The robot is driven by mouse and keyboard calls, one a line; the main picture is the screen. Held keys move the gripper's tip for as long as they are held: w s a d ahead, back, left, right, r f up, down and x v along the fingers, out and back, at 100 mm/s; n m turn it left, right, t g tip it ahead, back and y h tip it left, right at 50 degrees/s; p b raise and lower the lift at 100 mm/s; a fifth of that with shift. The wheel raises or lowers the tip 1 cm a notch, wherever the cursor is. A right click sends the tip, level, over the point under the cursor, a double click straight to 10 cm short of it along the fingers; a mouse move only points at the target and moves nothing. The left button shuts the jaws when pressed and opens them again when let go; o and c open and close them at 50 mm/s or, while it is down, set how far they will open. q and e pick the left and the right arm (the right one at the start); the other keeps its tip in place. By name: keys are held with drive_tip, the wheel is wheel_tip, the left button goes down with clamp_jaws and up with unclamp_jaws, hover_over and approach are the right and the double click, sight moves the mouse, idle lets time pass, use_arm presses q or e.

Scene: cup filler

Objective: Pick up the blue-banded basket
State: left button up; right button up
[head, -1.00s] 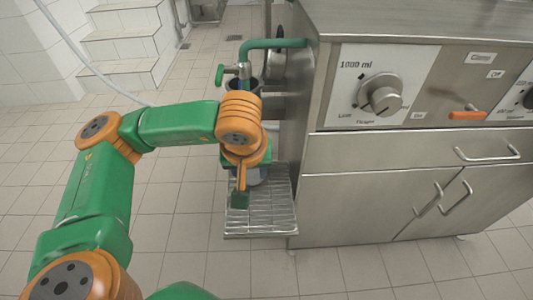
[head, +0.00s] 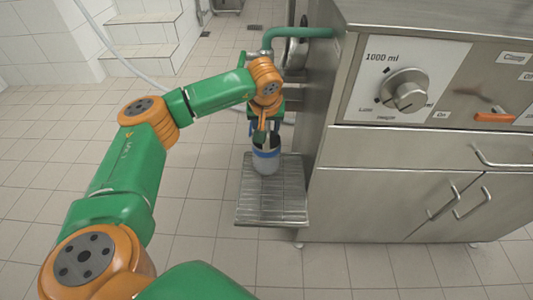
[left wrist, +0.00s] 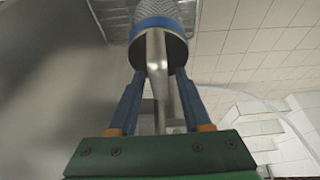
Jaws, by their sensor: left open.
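The blue-banded basket (head: 267,168) is a grey cylinder with a blue band near its top, standing on a metal grate (head: 250,211). It also shows in the left wrist view (left wrist: 160,22), with a flat metal handle (left wrist: 157,62) rising toward me. My left gripper (head: 266,136) is at the basket's top in the head view, covering part of it. In the left wrist view its two blue fingers (left wrist: 160,76) are open on either side of the handle, close to the rim. Whether they touch anything is unclear. My right gripper is out of view.
A steel machine (head: 395,145) with a dial (head: 404,91) and an orange handle (head: 494,117) stands right of the grate. A green pipe (head: 300,32) comes out of its left side. White steps (head: 145,38) are at the back. The tiled floor left of the grate is clear.

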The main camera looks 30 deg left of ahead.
use_arm(q)
clamp_jaws()
idle(1.4)
